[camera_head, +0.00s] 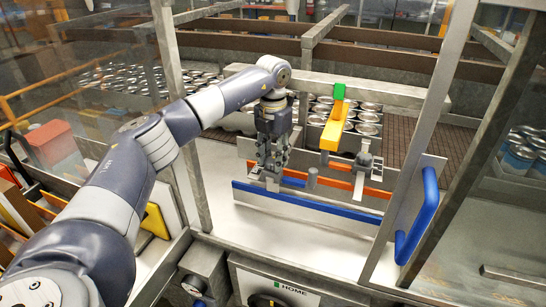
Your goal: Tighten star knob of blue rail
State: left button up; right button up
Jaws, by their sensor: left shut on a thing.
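The long blue rail (310,204) runs across the lower front of the machine opening, with an orange rail (340,186) behind it. My left arm reaches in from the left. My left gripper (268,172) points down at the left end of the rails and is shut on the star knob there. The fingers hide the knob almost wholly. A grey bracket (273,185) shows just below the fingertips. A second grey post with a knob on top (364,160) stands farther right at the rails, clear of the gripper. My right gripper is not in view.
Several cans (367,118) stand behind the rails, near a yellow part with a green end (338,122). A metal-framed door with a blue handle (418,215) stands at right. Upright frame posts flank the arm. A HOME panel (290,289) is below.

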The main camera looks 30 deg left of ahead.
aim_at(272, 160)
pick_arm(q)
jog(key=shift+w+r+m, duration=0.15)
jog(key=shift+r+m, duration=0.15)
dwell(0.4)
jog(key=o, duration=1.1)
jog(key=shift+c, duration=0.2)
jog(key=shift+s+f, duration=0.1)
jog(key=shift+s, duration=0.1)
notch_tip(272, 160, up, 12)
